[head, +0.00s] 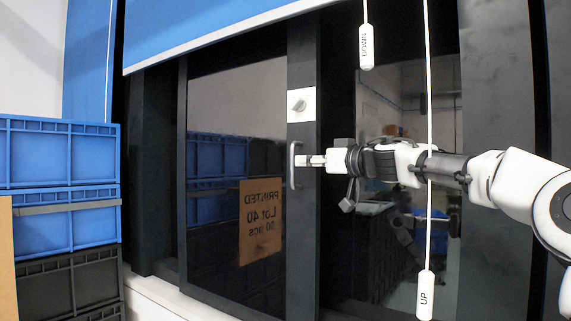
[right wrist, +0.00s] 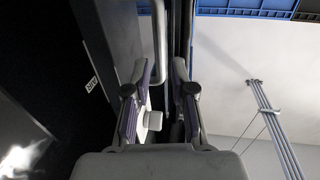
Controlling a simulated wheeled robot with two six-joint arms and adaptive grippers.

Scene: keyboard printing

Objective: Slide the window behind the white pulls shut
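The window's dark sliding panel (head: 302,225) stands behind the white pulls, with glass to its left and more glass to its right. A grey upright bar handle (head: 293,165) is on its frame; the bar also shows in the right wrist view (right wrist: 160,40). The DOWN pull (head: 366,47) hangs at the top and the UP pull (head: 425,295) hangs low, its cord in front of my right arm. My right gripper (head: 312,161) is at the handle. In the right wrist view its fingers (right wrist: 160,68) are apart, with the bar between them. My left gripper is not in view.
Blue and black crates (head: 62,225) are stacked at the left. A blue blind (head: 210,30) hangs over the window's top. A white plate with a knob (head: 301,105) is above the handle. The glass mirrors a cardboard sign.

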